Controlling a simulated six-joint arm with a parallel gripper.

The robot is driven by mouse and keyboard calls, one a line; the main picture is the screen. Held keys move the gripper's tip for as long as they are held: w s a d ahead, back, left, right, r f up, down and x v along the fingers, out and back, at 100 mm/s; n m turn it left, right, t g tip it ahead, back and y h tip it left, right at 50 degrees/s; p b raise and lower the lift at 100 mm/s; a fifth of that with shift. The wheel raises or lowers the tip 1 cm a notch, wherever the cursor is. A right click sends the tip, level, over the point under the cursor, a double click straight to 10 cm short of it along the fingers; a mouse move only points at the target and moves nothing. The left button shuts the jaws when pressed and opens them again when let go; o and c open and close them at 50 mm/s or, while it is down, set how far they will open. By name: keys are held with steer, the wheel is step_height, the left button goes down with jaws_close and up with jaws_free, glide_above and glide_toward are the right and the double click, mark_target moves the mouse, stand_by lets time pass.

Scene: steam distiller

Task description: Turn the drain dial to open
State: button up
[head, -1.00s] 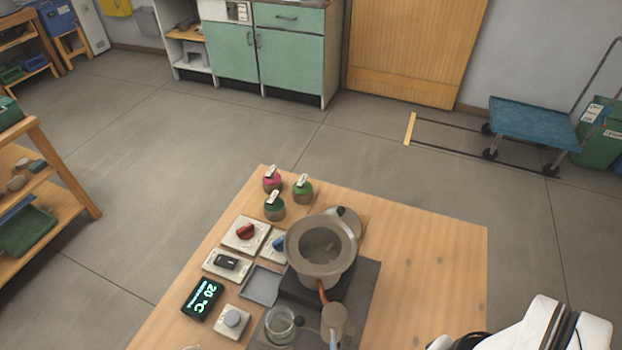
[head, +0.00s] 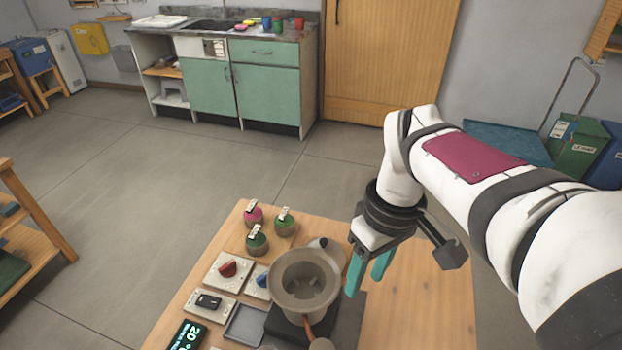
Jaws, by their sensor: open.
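A red dial (head: 228,268) sits on a pale square plate on the wooden table. A blue dial (head: 262,281) sits just right of it, partly hidden behind the metal pot (head: 304,284). I cannot read which dial is the drain dial. A third, grey dial shown earlier is outside the current view. My gripper (head: 365,283) has two teal fingers, spread apart and pointing down with nothing between them. It hangs to the right of the pot in the picture, apart from the dials.
Three jars, one pink-topped (head: 253,215) and two green-topped, stand at the table's far left corner. A black switch (head: 208,301), a grey tray (head: 245,326) and a lit display (head: 188,336) lie at the left. The table's right part (head: 430,290) is bare.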

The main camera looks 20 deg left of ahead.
steer(key=w+a+f+n, duration=0.2)
steer(key=w+a+n, duration=0.4)
steer(key=a+n, duration=0.15)
steer(key=n, duration=1.2)
glide_above(262, 277)
step_height(262, 277, down, 7)
steer(key=shift+n+h, duration=0.25)
steer(key=shift+h, duration=0.15)
step_height(262, 277, down, 14)
steer(key=shift+f, duration=0.85)
jaws_close()
